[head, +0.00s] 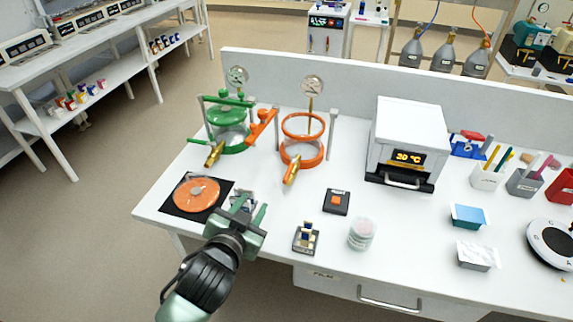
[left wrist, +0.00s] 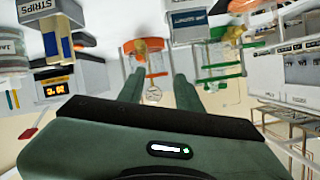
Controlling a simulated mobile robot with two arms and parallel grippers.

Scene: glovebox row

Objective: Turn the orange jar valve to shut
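The orange jar (head: 303,155) stands on the white bench with an orange ring around its top and a gauge (head: 312,85) behind it. Its brass valve (head: 291,172) sticks out low at the front; whether it is open or shut I cannot tell. In the left wrist view, upside down, the orange jar (left wrist: 138,48) and its brass valve (left wrist: 152,45) show beyond the fingers. My left gripper (head: 248,208) is open and empty, in front and left of the valve, apart from it. Its spread fingers show in the left wrist view (left wrist: 158,88). My right gripper is not in view.
A green jar (head: 230,138) with its own brass valve (head: 213,154) stands left of the orange jar. A labelled box (left wrist: 188,22) lies near my left gripper. An orange disc (head: 197,191), a black-and-orange block (head: 336,202) and an oven (head: 408,135) stand around.

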